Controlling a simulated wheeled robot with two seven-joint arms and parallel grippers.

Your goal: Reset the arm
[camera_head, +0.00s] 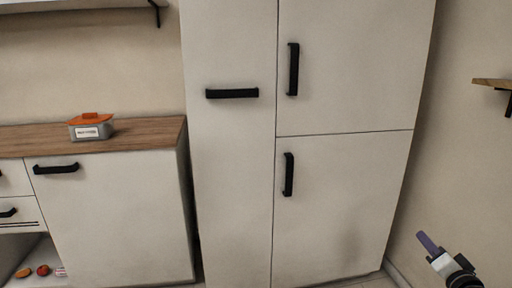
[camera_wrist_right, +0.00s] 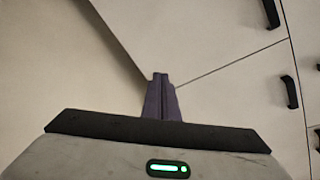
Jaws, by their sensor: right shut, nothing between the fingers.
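My right gripper (camera_head: 428,243) is at the lower right of the head view, in front of the wall beside the tall white cabinet (camera_head: 340,205). Its purple fingers point up and to the left and touch nothing that I can see. In the right wrist view the gripper (camera_wrist_right: 160,77) has its two fingers together, with nothing between them. The cabinet doors (camera_wrist_right: 225,95) show beyond the fingers. My left gripper is in neither view.
A wooden counter (camera_head: 150,133) at the left carries a grey container with an orange lid (camera_head: 91,126). Small food-like items (camera_head: 42,270) lie on a low shelf below. A wall shelf (camera_head: 492,83) juts in at the right. The cabinet doors are shut.

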